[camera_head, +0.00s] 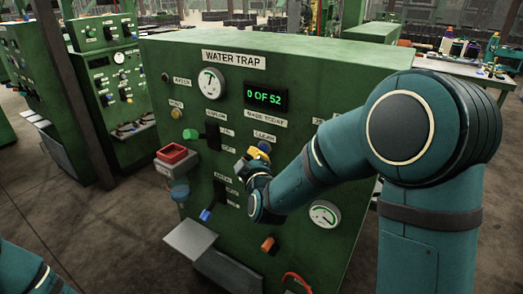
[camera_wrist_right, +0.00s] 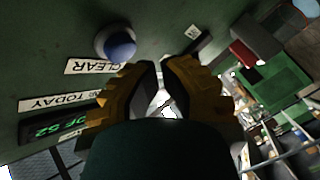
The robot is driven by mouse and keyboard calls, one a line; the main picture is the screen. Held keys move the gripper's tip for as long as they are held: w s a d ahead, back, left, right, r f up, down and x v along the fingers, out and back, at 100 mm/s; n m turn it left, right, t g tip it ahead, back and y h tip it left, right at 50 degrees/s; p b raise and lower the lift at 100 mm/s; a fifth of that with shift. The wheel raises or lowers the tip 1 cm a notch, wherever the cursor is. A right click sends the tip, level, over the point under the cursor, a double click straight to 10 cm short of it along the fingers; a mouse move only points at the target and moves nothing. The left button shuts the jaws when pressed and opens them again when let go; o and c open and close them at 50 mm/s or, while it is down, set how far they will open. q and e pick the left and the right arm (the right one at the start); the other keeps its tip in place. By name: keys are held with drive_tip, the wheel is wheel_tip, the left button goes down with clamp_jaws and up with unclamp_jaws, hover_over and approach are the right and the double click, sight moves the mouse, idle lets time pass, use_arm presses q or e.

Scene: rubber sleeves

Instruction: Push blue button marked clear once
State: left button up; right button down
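The blue button (camera_head: 264,147) sits on the green panel beside the "CLEAR" label (camera_head: 264,136). In the right wrist view the blue dome (camera_wrist_right: 121,46) stands in a grey collar, with its "CLEAR" label (camera_wrist_right: 92,66) next to it. My right gripper (camera_head: 257,156), with yellow fingers, is close to the button in the head view. In the right wrist view its fingertips (camera_wrist_right: 160,64) nearly meet, with nothing held, and lie to the right of and below the button. I see no contact with the button. My left gripper is out of view.
The green "WATER TRAP" cabinet (camera_head: 330,60) carries a display (camera_head: 266,97) reading "0 OF 52". A dial (camera_head: 211,83), a black switch (camera_head: 212,136) and a red-rimmed box (camera_head: 173,155) are left of the button. Another dial (camera_head: 324,214) is lower right.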

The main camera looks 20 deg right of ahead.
drive_tip(key=shift+s+a, duration=0.8)
drive_tip(key=shift+a, duration=0.2)
drive_tip(key=shift+s+a, duration=0.75)
drive_tip(key=shift+a, duration=0.25)
drive_tip(key=s+a+f+m+g+y, duration=0.15)
drive_tip(key=s+f+g, duration=0.25)
drive_tip(key=f, duration=0.8)
drive_tip(key=s+f+m+g+y, duration=0.25)
drive_tip(key=s+f+g, duration=0.25)
drive_tip(key=f, duration=0.7)
drive_tip(key=s+a+f+m+g+y, duration=0.1)
drive_tip(key=s+a+f+m+g, duration=0.2)
drive_tip(key=s+f+m+g, duration=0.3)
drive_tip(key=s+f, duration=0.4)
drive_tip(key=s, duration=0.4)
drive_tip(key=shift+s+f+g+y, duration=0.3)
drive_tip(key=shift+f, duration=0.1)
